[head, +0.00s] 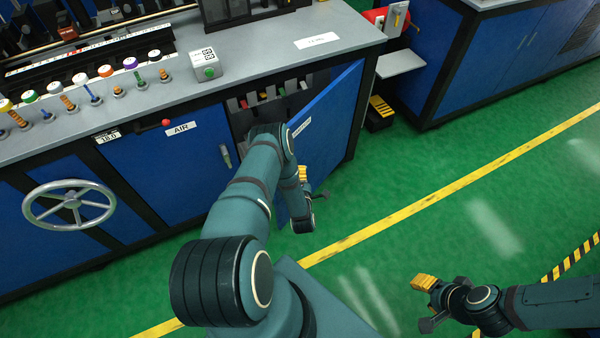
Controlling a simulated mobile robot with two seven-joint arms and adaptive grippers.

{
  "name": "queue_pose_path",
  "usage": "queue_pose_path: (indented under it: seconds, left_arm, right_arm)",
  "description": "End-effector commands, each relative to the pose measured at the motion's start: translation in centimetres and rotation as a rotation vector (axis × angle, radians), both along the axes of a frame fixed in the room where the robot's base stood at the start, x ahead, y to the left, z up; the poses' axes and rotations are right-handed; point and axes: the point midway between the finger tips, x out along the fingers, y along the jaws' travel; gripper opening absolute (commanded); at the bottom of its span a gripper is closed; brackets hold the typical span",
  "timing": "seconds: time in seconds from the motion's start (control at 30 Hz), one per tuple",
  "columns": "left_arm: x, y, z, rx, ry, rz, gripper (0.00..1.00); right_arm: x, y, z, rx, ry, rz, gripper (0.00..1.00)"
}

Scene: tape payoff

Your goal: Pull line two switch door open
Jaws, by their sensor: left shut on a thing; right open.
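The line two switch door (334,112) is a blue panel with a white label, swung outward from the cabinet front. Its right side is at the cabinet and its free edge points toward me. Behind it the opening shows a row of coloured switches (268,96). My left gripper (314,187) is shut at the door's outer face, near the free edge. My wrist and forearm hide the exact grip and part of the opening. My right gripper (429,303) is open and empty above the green floor at the lower right.
A grey worktop (275,45) runs above the cabinet. A handwheel (69,205) and a red-knobbed lever (166,123) are on the front to the left. Another blue cabinet (490,62) stands at right. A black and yellow block (380,113) is on the floor; nearby floor is clear.

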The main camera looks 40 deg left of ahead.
Motion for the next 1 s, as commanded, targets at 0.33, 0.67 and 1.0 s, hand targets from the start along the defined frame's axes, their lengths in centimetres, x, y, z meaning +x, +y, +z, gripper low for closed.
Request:
queue_pose_path:
  seconds: [0.33, 0.67, 1.0]
  left_arm:
    - [-0.1, 0.1, -0.1, -0.001, 0.002, 0.003, 0.46]
    - [-1.8, -1.6, -0.1, -0.003, 0.006, 0.002, 0.46]
    - [-4.5, -4.9, -0.2, -0.008, 0.012, -0.006, 0.46]
  right_arm:
    - [0.0, 0.0, 0.0, 0.000, 0.000, 0.000, 0.47]
    - [0.0, 0.0, 0.0, 0.000, 0.000, 0.000, 0.47]
    - [0.0, 0.0, 0.0, 0.000, 0.000, 0.000, 0.47]
